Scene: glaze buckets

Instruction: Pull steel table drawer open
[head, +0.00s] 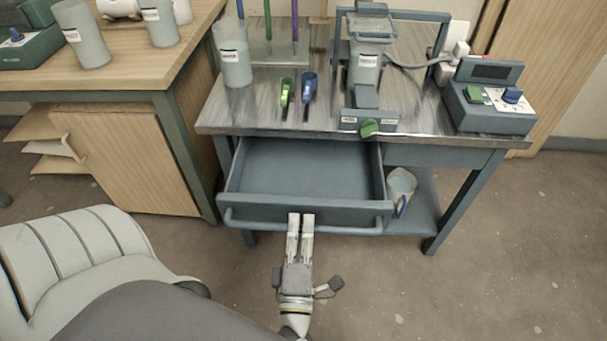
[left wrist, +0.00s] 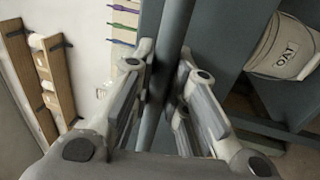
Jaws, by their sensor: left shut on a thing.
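The steel table (head: 420,148) stands in front of me with its blue-grey drawer (head: 300,168) pulled well out. The drawer is empty inside as far as the head view shows. A long bar handle (head: 350,231) runs along the drawer front. My left gripper (head: 301,218) is at the middle of the handle, fingers pointing at the drawer. In the left wrist view, the handle bar (left wrist: 174,35) passes between the fingers of my left gripper (left wrist: 168,85), which is shut on it. My right gripper does not show.
On the steel top are a beaker (head: 235,65), green and blue scoops (head: 287,92), a mixer (head: 366,70) and a control box (head: 490,97). A bucket (head: 401,188) stands on the lower shelf. A wooden table (head: 130,75) is at left. Floor at right is clear.

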